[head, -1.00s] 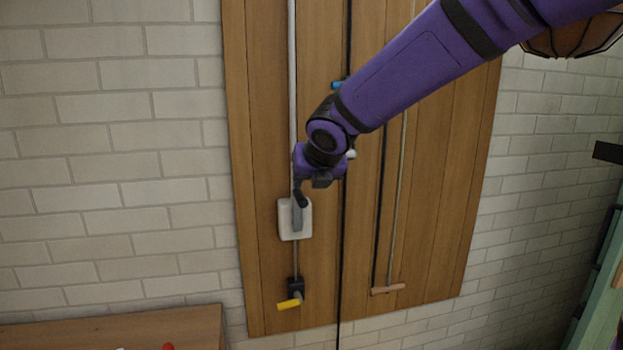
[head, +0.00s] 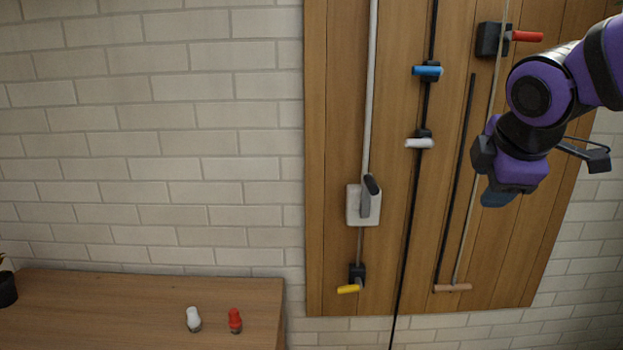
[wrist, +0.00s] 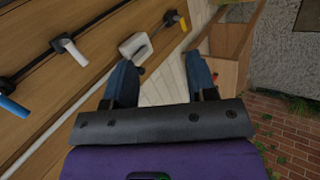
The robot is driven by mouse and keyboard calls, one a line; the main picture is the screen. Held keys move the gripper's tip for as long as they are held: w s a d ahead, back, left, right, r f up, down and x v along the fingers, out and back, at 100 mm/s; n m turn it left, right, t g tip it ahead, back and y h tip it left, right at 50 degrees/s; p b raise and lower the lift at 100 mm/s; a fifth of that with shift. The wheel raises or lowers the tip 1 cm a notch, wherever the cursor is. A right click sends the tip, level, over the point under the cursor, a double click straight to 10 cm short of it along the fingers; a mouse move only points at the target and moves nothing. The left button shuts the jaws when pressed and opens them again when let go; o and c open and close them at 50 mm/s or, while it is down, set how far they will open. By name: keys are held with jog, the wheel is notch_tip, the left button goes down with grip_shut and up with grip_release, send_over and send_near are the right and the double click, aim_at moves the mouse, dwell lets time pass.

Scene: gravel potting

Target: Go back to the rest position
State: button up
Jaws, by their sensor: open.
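My gripper (head: 492,190) is at the right in the head view, in front of the wooden wall panel (head: 335,120) and apart from it. In the wrist view my gripper (wrist: 163,85) shows two blue fingers spread apart with nothing between them. The white box with a grey lever (head: 356,207) is on the panel to the left of the gripper. It also shows in the wrist view (wrist: 134,45).
The panel also carries a blue handle (head: 427,71), a white handle (head: 419,143), a red handle (head: 527,36), a yellow handle (head: 348,289) and a pinkish bar (head: 453,288). A wooden table (head: 110,300) at lower left bears a white bottle (head: 193,319) and a red bottle (head: 235,320).

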jog(key=s+d+f+m+g+y, duration=0.1)
jog(key=s+d+f+m, duration=0.1)
jog(key=s+m, duration=1.2)
jog(key=shift+s+d+f+m+g, duration=0.4)
jog(key=shift+d+m, duration=0.1)
jog(key=shift+m, duration=0.4)
